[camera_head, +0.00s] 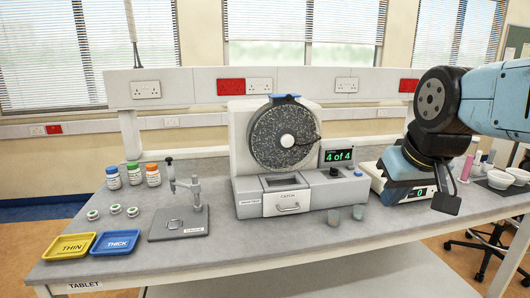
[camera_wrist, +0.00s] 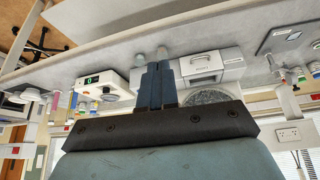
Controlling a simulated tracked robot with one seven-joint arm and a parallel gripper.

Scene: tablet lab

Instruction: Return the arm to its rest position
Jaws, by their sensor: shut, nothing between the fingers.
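My arm (camera_head: 485,98) reaches in from the right edge of the head view, at the height of the drum machine. My gripper (camera_head: 446,203) hangs down from its end, in front of the balance, and overlaps it in the picture. In the wrist view my gripper (camera_wrist: 159,68) has its two dark fingers together, with nothing held. The fingers show against the bench, which appears upside down there. I cannot tell the exact gap between the gripper and the balance.
The balance (camera_head: 402,193), reading 0, stands behind my gripper. White bowls (camera_head: 500,180) are at the right. The drum machine (camera_head: 288,140), showing "4 of 4", stands mid-bench with two small cups (camera_head: 334,217) in front. Yellow (camera_head: 68,247) and blue (camera_head: 117,242) trays lie left.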

